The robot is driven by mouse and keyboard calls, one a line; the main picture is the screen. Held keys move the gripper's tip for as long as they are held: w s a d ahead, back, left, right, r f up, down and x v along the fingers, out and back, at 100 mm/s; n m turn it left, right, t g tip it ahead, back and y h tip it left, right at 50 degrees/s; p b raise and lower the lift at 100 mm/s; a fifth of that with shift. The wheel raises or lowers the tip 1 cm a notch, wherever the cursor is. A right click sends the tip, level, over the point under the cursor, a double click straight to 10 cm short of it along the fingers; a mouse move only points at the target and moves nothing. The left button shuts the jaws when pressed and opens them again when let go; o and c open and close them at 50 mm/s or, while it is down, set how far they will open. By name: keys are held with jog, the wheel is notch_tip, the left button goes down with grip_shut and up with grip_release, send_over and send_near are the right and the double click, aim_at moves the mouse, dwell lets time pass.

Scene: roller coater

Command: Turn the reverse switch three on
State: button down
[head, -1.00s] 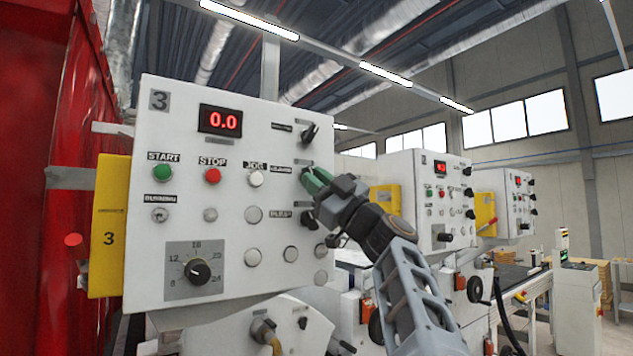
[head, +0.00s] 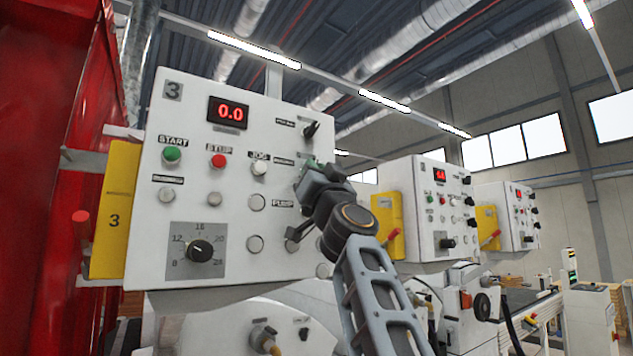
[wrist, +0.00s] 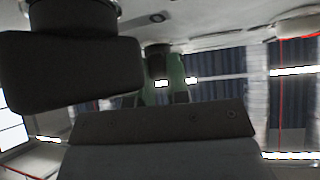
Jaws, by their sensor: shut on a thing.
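Panel 3 (head: 240,150) is a white control box with a "3" plate and a red 0.0 display. My gripper (head: 312,165) is at its right side, at the middle of a column of black switches. It is shut on the reverse switch, which it hides in the head view. In the wrist view, a dark knob (wrist: 157,60) shows between the green fingers (wrist: 176,78). The label beside it is too small to read. Which way the switch is turned cannot be told.
A black switch (head: 311,129) sits just above my gripper and the pump switch (head: 296,240) below it. Start, stop and jog buttons (head: 259,167) are to the left. Two similar panels (head: 440,205) stand to the right. A red wall (head: 50,150) is at far left.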

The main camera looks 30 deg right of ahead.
jog(key=m+g+h+p, duration=0.1)
jog(key=m+h, duration=0.2)
jog(key=m, duration=0.1)
jog(key=m+g+h+p, duration=0.1)
jog(key=m+h+p, duration=0.1)
jog(key=m+h, duration=0.2)
jog(key=shift+a+r+g, duration=0.2)
jog(key=shift+g, duration=0.1)
jog(key=shift+f+m+h, duration=0.15)
jog(key=shift+m+h, duration=0.25)
jog(key=c, duration=1.1)
grip_release()
jog(key=b+v, duration=0.5)
jog(key=v, duration=0.8)
jog(key=shift+s+b, duration=0.3)
jog(key=shift+s, duration=0.15)
jog(key=shift+a, duration=0.1)
